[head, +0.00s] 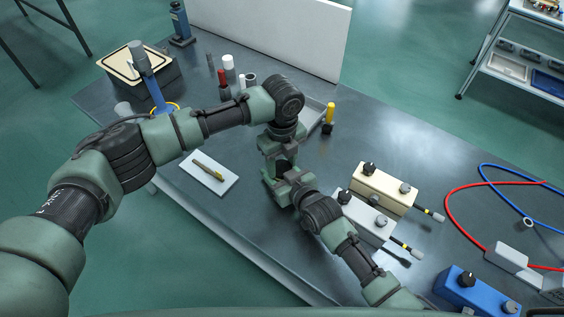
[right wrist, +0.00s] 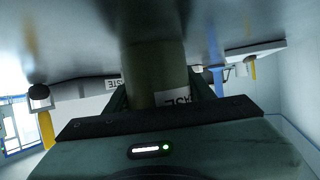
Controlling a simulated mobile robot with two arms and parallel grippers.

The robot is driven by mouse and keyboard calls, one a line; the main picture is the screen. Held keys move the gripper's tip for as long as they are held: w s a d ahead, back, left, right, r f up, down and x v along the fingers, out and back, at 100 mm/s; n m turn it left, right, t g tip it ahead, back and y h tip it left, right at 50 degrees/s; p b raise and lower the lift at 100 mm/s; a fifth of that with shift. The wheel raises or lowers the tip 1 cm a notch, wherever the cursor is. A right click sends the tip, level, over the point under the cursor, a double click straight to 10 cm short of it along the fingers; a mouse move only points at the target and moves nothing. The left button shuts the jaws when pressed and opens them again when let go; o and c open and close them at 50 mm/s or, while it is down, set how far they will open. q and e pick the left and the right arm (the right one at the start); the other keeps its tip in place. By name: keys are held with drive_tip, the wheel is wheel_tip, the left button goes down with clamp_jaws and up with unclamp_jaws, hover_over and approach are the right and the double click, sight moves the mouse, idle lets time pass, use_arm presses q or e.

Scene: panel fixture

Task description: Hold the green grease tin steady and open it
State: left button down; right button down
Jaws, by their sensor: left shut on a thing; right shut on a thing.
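The green grease tin (right wrist: 155,62) fills the middle of the right wrist view, with part of a white label reading "ASE" on it. My right gripper (right wrist: 160,95) has a finger on each side of the tin and is shut on it. In the head view my left gripper (head: 281,158) points down and meets my right gripper (head: 285,182) above the bench. The tin is mostly hidden between them there. My left gripper is shut on the tin, though its fingertips are hard to make out.
A white tray (head: 194,181) with a marker-like tool lies left of the grippers. Cream (head: 384,186) and white (head: 358,219) boxes with knobs stand close on the right. Behind are a yellow-topped driver (head: 329,116) and several small cylinders.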

use_arm(q)
drive_tip(key=n, duration=0.3)
drive_tip(key=shift+d, duration=0.1)
drive_tip(key=n, duration=0.3)
drive_tip(key=c, duration=0.7)
unclamp_jaws()
